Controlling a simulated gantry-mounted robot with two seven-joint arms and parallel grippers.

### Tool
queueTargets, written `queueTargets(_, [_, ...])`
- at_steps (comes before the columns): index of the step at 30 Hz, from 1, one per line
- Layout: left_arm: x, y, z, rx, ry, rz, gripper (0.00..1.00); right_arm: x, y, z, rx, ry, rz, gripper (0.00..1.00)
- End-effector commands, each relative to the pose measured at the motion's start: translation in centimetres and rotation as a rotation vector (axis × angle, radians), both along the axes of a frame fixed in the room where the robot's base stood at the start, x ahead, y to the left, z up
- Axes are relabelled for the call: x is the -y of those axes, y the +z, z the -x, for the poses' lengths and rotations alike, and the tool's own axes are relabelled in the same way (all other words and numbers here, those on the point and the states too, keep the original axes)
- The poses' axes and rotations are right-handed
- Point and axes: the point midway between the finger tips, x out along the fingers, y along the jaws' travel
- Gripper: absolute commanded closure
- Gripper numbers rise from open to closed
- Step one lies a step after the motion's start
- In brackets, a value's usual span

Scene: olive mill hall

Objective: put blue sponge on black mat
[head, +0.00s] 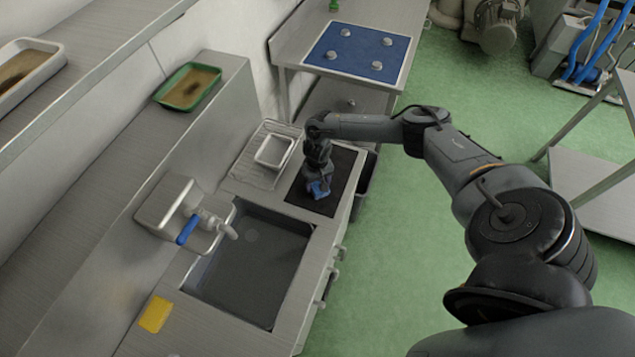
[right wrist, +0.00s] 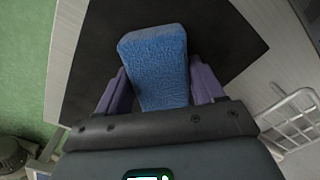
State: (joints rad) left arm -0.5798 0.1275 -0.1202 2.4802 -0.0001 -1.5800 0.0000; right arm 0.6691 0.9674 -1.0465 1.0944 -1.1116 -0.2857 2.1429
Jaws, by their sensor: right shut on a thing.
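The blue sponge (head: 319,189) is between the fingers of my right gripper (head: 317,186), over the black mat. In the right wrist view the blue sponge (right wrist: 155,68) stands out between the two purple fingers of my right gripper (right wrist: 160,90), which is shut on it. The black mat (head: 341,170) lies on the counter beyond the sink. It fills much of the right wrist view as a dark sheet (right wrist: 222,35) behind the sponge. I cannot tell whether the sponge touches the mat. My left gripper is not in view.
The sink (head: 250,262) with its tap (head: 205,228) is in front of the mat. A wire rack (head: 262,165) holding a white tray (head: 273,151) stands left of the mat. A yellow sponge (head: 155,314) lies at the near left. Beyond is a blue mat (head: 350,50) with several knobs.

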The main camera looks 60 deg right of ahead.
Motion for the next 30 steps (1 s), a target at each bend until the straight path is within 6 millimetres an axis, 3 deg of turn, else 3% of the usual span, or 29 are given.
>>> queueTargets(2, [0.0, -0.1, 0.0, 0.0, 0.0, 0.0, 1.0, -0.1, -0.3, 0.0, -0.001, 0.0, -0.001, 0.66])
queueTargets(3, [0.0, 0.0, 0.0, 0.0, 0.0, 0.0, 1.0, 0.0, -0.2, 0.0, 0.0, 0.0, 0.0, 0.26])
queueTargets(7, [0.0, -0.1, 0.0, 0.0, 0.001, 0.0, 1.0, 0.0, -0.2, 0.0, 0.0, 0.0, 0.0, 0.07])
queueTargets(20, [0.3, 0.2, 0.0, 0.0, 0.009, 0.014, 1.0, 0.1, 0.6, 0.0, 0.0, 0.0, 0.0, 0.07])
queueTargets(30, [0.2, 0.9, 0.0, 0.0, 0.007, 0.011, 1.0, 0.0, 6.2, 0.0, 0.001, 0.002, 0.001, 0.07])
